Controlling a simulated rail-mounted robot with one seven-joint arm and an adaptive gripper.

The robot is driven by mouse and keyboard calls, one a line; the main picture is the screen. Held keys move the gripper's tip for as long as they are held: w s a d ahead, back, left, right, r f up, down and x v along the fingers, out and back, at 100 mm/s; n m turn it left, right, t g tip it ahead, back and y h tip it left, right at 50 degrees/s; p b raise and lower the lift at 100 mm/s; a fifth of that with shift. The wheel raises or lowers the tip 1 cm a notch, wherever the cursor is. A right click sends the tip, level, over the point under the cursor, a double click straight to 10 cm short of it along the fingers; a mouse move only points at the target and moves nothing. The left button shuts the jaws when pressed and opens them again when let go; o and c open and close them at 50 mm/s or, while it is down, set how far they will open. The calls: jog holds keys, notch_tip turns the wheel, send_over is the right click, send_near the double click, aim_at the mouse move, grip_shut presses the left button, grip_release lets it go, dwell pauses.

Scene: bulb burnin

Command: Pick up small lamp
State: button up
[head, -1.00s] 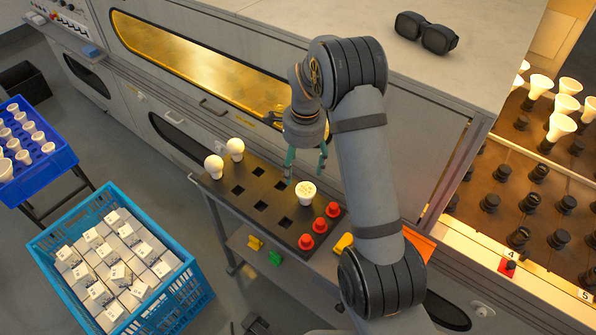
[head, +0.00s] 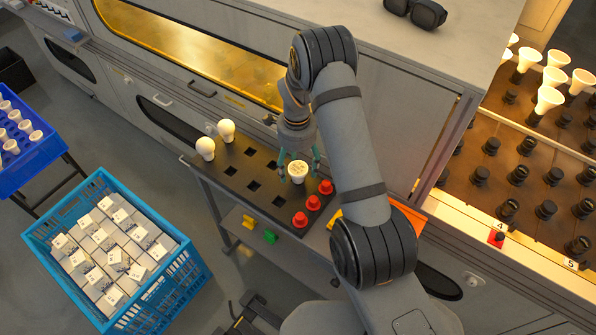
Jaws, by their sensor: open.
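Red caps (head: 313,202) stand in a row just right of the lamp. A blue crate of small boxes (head: 190,268) and a blue rack (head: 40,165) are at left. The grey machine (head: 400,130) is close behind the board. Lit lamps and black sockets (head: 508,210) fill the right.

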jog(key=shift+f, duration=0.7)
jog(key=shift+c, duration=0.4)
jog(key=c, duration=1.1)
jog(key=shift+c, duration=0.5)
